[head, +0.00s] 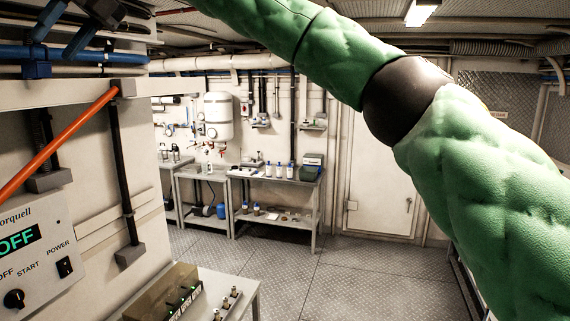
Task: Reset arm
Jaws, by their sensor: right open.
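My right arm, in a green padded sleeve with a dark joint, comes in from the right edge of the head view and runs up to the top left. My right gripper (54,46) is at the top left corner, partly cut off by the frame's edge. Its two dark fingers are apart, with nothing seen between them. They overlap the blue pipe (100,54) in the picture; I cannot tell whether they touch it. My left gripper is not in view.
A control panel (35,255) reading OFF stands at left, beside an orange bar (62,142). A low bench (243,290) with small fittings is at the bottom. Work tables (300,185) stand at the back wall near a white door (382,180). The floor (345,280) between is clear.

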